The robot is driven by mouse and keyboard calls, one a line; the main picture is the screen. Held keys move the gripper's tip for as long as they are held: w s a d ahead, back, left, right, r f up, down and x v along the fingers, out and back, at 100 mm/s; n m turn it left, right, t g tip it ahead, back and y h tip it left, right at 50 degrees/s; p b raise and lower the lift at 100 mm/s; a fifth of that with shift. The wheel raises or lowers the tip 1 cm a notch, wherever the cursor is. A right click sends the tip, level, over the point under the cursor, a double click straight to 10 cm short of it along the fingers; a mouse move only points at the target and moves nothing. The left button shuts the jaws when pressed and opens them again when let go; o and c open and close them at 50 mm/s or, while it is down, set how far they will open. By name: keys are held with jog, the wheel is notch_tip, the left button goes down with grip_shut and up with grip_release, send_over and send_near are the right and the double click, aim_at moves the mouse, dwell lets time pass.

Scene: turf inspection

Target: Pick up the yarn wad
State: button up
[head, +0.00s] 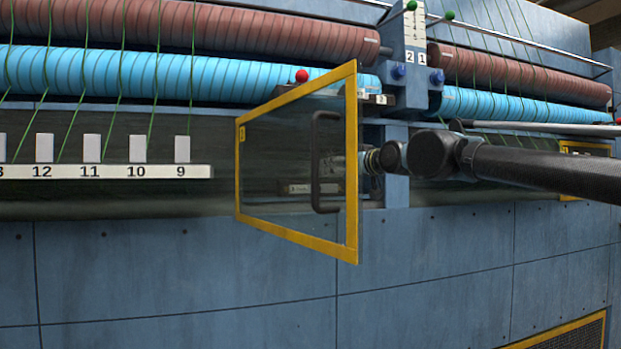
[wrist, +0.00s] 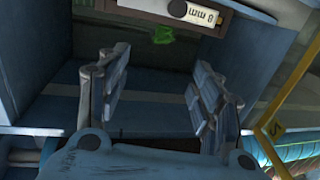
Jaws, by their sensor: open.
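A small green yarn wad (wrist: 163,35) shows in the wrist view near the top centre, against the edge of a brown bar with a white label. My gripper (wrist: 160,60) is open and empty, its two ridged fingers apart in front of the wad, with a gap between them and it. In the head view my gripper (head: 335,165) is partly seen through the glass of a yellow-framed door. The wad cannot be made out in the head view.
The yellow-framed glass door (head: 352,225) with a black handle (head: 318,190) stands open beside my arm. In the wrist view blue walls (wrist: 35,60) flank the fingers. A numbered white rail (head: 100,171) with several white blocks lies left of the door.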

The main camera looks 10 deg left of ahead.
jog(key=shift+x, duration=8.6)
jog(key=shift+r, duration=0.1)
jog(key=c, duration=0.9)
